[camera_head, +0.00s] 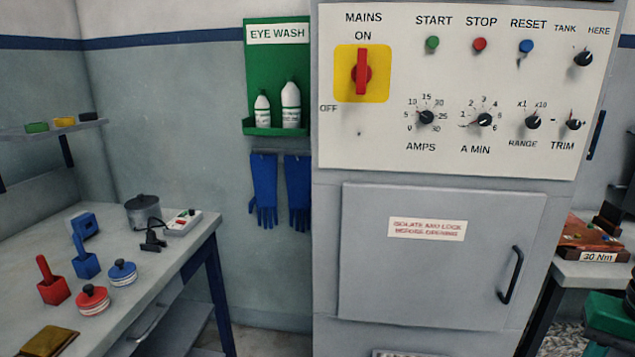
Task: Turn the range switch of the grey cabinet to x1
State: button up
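The grey cabinet (329,230) stands upright in the middle and right of the head view, with a white control panel (400,150) on its upper part. The range switch (532,122) is a small black knob on the right of the panel. The label RANGE is below it, with x1 at its upper left and x10 at its upper right. The knob is too small to tell surely which mark its pointer faces. My gripper is not in view, and nothing covers the switch.
Near the range switch are the A MIN knob (484,120), the TRIM knob (573,124) and the blue RESET button (526,46). The red MAINS handle (362,72) stands upright at ON. A door handle (510,275) sticks out below. A cluttered bench (190,250) stands left.

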aim_at(533, 122)
jog(key=z, duration=2.8)
jog(key=k, duration=0.8)
jog(key=u, duration=1)
jog(key=i, duration=0.5)
jog(key=z, duration=0.1)
